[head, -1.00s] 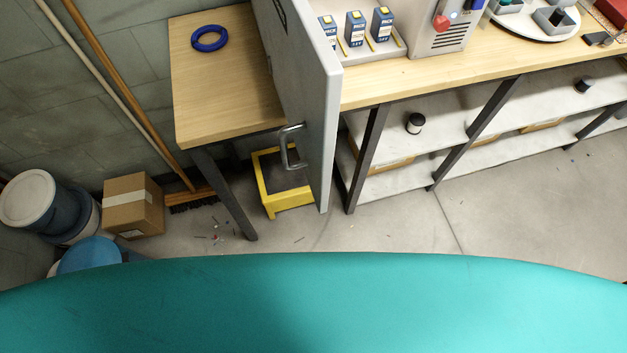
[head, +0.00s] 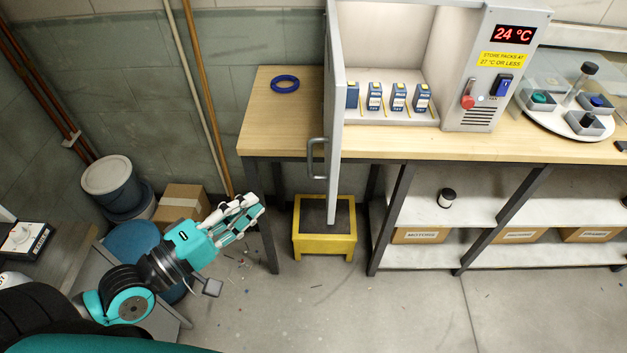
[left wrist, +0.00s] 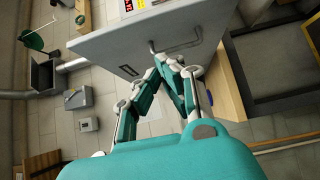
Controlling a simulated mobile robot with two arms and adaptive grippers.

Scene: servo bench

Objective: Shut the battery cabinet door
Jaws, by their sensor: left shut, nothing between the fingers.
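The battery cabinet (head: 480,75) stands on the bench with its grey door (head: 333,120) open, sticking out past the bench's front edge. The door shows nearly edge-on in the head view, its bar handle (head: 317,158) on the left face. Several blue and white battery packs (head: 398,97) stand inside. My left gripper (head: 257,205) is shut and empty, left of and lower in the picture than the handle, apart from it. In the left wrist view, the door (left wrist: 120,45) and handle (left wrist: 173,46) appear just beyond the fingers (left wrist: 166,62). My right gripper is out of view.
A blue ring (head: 285,84) lies on the bench (head: 270,130) left of the door. A yellow step stool (head: 324,247) stands below the door. The floor (head: 400,310) in front is clear.

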